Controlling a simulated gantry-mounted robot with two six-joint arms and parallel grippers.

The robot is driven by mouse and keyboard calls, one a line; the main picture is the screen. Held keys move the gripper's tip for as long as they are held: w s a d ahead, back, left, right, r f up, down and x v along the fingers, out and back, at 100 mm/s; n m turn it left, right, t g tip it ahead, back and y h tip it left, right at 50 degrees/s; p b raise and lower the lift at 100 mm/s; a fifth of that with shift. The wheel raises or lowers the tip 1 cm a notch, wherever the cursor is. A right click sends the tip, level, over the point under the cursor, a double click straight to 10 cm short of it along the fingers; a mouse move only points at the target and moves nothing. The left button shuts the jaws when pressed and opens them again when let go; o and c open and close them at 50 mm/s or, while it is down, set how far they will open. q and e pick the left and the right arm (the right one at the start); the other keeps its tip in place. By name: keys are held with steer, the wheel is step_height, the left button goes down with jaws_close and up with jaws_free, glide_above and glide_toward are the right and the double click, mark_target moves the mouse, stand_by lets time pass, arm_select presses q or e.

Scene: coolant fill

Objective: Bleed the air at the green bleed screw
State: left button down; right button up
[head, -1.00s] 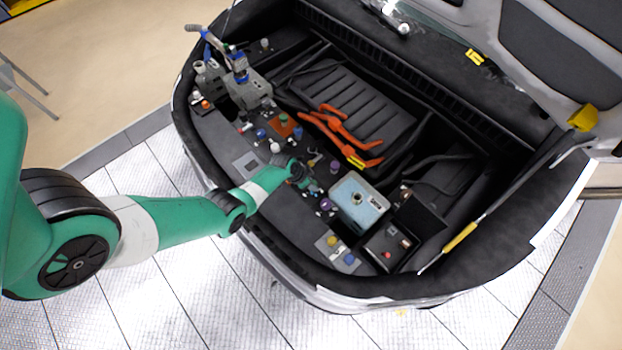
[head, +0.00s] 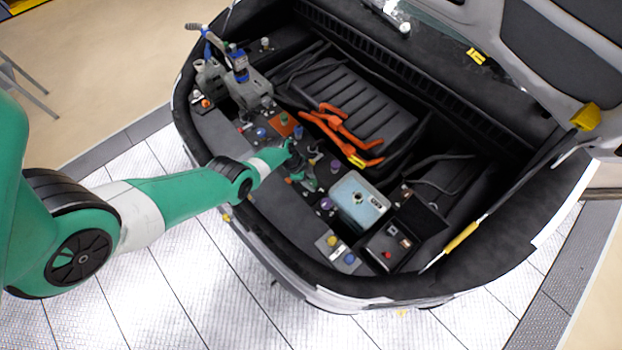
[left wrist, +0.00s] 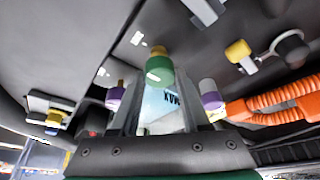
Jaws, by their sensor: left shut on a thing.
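My left gripper (left wrist: 160,100) is shut on a green cylindrical knob (left wrist: 160,70), the green bleed screw, which shows between the fingertips in the left wrist view. In the head view my left gripper (head: 302,170) is among the fittings in the middle of the bay, left of the blue tank (head: 359,200); the arm and wrist hide much of what it holds. The blue tank with dark lettering also shows behind the fingers in the left wrist view (left wrist: 160,110). My right gripper is not in view.
Another green knob (head: 284,118) stands on an orange plate just behind my gripper. Purple knobs (left wrist: 212,100) flank my fingers. Orange cables (head: 340,135) lie over the black ribbed cover. A grey tool with blue parts (head: 237,65) stands at the back left. A black box (head: 388,246) sits front right.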

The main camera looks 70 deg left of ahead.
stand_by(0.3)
arm_select(q)
steer(key=shift+c, duration=1.9)
jaws_free()
steer(key=p+v, duration=1.1)
steer(key=p, duration=0.1)
steer(key=shift+s+r, duration=0.2)
steer(key=shift+r, duration=0.1)
steer(key=shift+a, duration=0.15)
